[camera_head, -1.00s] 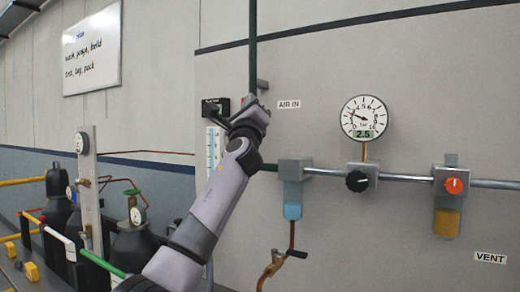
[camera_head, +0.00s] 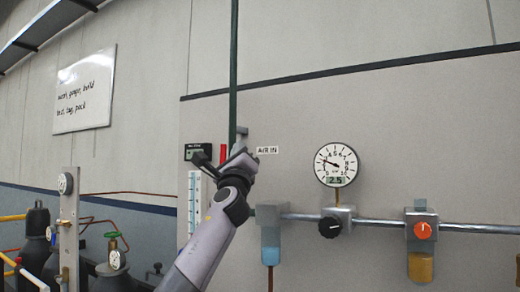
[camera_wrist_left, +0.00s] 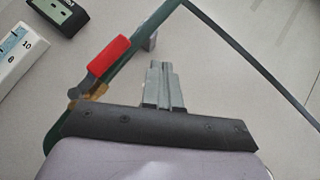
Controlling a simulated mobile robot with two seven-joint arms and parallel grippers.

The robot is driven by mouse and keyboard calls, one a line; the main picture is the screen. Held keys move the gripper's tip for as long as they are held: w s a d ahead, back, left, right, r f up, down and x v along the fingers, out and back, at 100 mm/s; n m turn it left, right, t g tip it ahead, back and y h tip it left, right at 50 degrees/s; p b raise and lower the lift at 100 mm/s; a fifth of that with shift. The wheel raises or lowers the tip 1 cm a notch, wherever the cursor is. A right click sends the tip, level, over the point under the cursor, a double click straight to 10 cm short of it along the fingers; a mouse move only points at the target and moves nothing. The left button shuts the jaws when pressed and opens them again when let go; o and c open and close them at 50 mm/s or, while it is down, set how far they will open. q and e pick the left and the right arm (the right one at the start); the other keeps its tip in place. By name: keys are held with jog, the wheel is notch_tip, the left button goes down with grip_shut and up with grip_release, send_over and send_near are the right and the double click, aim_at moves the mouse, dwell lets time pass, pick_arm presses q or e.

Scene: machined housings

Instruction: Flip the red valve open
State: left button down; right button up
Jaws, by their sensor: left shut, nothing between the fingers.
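The red valve handle (camera_head: 223,152) shows in the head view as a small upright red piece beside the green pipe, just left of my left gripper. In the left wrist view the red handle (camera_wrist_left: 109,56) lies close along the green pipe (camera_wrist_left: 155,27), with a brass-coloured valve body (camera_wrist_left: 93,91) at its lower end, partly hidden by my gripper. My left gripper (camera_head: 241,154) is shut and empty. Its fingertips (camera_wrist_left: 160,72) are to the right of the red handle in the wrist view, with a gap between them. My right gripper is not in view.
A black display box (camera_head: 198,151) and a white scale (camera_head: 193,205) are on the panel left of the handle. A round gauge (camera_head: 336,165), a black knob (camera_head: 330,227) and an orange knob (camera_head: 422,230) sit to the right. The panel above the gauge is clear.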

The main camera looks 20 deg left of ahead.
pick_arm(q)
jog(key=s+d+b, duration=0.2)
jog(key=s+d, duration=0.4)
jog(key=s, duration=0.2)
jog(key=shift+d+f, duration=0.25)
jog(key=shift+d, duration=0.15)
jog(key=shift+s, duration=0.1)
dwell(0.4)
